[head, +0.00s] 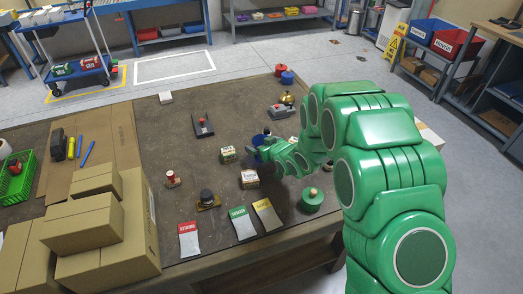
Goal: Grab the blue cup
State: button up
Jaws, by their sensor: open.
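A small blue object that looks like the blue cup (257,140) stands on the brown worktable (150,120), right at the end of my green arm. My gripper (259,151) is open and close against its near side. The arm and gripper cover part of it, and the view is too small to tell whether the fingers are around it or beside it.
Small boxes (227,154) and (249,179) stand close by. A green lidded pot (312,200) is nearer, to the right. Blue (287,78) and red pots stand at the far edge. Cartons (85,225) fill the near left.

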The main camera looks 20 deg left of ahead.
aim_at(257, 136)
jog(key=c, duration=1)
jog(key=shift+r, duration=0.1)
jog(key=shift+r, duration=0.25)
notch_tip(257, 136, up, 3)
jog(key=shift+r, duration=0.1)
jog(key=s+d+r, duration=0.8)
jog(key=s+r, duration=0.1)
jog(key=s, duration=0.2)
